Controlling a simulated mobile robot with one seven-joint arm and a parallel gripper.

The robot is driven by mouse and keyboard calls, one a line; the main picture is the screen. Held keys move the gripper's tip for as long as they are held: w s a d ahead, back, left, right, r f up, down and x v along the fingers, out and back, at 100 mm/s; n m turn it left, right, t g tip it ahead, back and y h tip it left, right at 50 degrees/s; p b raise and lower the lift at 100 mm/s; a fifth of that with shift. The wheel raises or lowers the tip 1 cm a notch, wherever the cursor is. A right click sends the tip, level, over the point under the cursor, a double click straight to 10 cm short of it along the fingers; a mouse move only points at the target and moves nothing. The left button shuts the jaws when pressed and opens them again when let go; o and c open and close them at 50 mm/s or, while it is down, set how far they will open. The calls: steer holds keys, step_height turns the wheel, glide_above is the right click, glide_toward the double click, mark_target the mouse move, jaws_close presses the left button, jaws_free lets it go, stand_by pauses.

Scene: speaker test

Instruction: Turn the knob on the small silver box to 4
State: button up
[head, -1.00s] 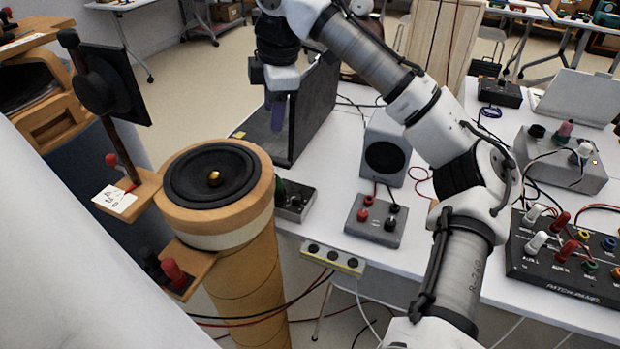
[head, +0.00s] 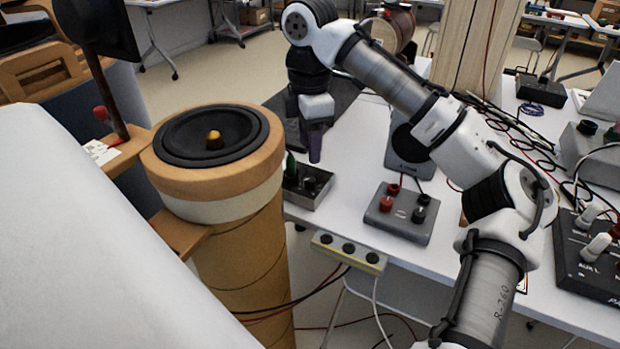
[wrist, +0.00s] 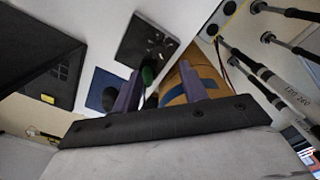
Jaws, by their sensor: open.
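A small silver box (head: 306,193) stands at the near left edge of the white table, beside the speaker column. It carries a green post and dark knobs, with a dark knob (head: 310,183) toward its right. No scale number is legible. My gripper (head: 315,158) points down with purple fingers just above and behind this box. In the wrist view my gripper (wrist: 158,92) has its two fingers apart with nothing held. A green post (wrist: 147,75) shows between them, and a black round knob (wrist: 108,97) lies left of the left finger, partly hidden.
A wooden column with a speaker (head: 213,137) stands close on the left. A grey box with red and black posts (head: 402,213) is to the right. A yellowish socket strip (head: 348,252) is at the table edge. A grey speaker (head: 405,150) stands behind my forearm.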

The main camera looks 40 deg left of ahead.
mark_target(310, 179)
step_height(310, 179, down, 8)
steer(key=shift+f+b, duration=0.15)
steer(key=shift+b, duration=0.25)
jaws_close()
